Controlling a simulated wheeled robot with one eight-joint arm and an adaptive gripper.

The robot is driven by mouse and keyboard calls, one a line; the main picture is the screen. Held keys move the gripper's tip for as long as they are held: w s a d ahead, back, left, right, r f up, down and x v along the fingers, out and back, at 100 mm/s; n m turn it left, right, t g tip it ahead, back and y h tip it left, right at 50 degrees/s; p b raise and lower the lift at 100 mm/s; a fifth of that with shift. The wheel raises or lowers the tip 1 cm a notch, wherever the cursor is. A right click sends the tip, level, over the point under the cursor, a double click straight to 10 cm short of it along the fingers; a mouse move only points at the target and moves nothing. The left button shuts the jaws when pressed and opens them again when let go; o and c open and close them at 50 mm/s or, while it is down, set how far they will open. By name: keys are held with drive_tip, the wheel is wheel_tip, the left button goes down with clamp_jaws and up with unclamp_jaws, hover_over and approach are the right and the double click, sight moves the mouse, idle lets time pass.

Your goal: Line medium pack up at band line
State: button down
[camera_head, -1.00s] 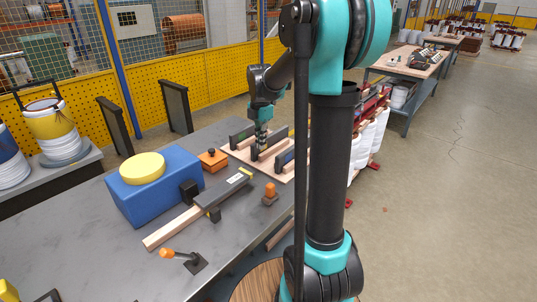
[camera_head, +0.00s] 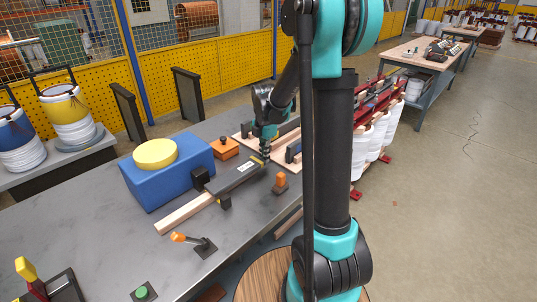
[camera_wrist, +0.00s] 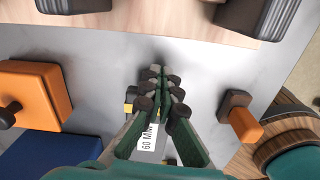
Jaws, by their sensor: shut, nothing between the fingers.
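My gripper (camera_head: 264,153) is shut and empty. It hangs over the yellow-marked far end of a long dark bar (camera_head: 234,181) on the grey table. The wrist view shows the closed fingers (camera_wrist: 157,72) pointing at bare metal, with the bar's "60 MM" label (camera_wrist: 147,143) and a yellow patch (camera_wrist: 129,108) partly behind them. Dark packs stand on a pale wooden board beyond the gripper; one is at the board's right (camera_head: 292,152). My arm partly hides the board (camera_wrist: 160,28). I cannot tell which pack is the medium one.
An orange block with a black knob (camera_head: 224,148) and a blue box with a yellow disc (camera_head: 165,178) stand left of the bar. An orange-topped clamp (camera_head: 280,183) stands right. An orange-handled lever (camera_head: 193,241) stands in front.

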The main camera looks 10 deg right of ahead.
drive_tip(key=shift+s+a, duration=0.45)
drive_tip(key=shift+a, duration=0.35)
drive_tip(key=shift+w+d, duration=0.1)
drive_tip(key=shift+d, duration=0.05)
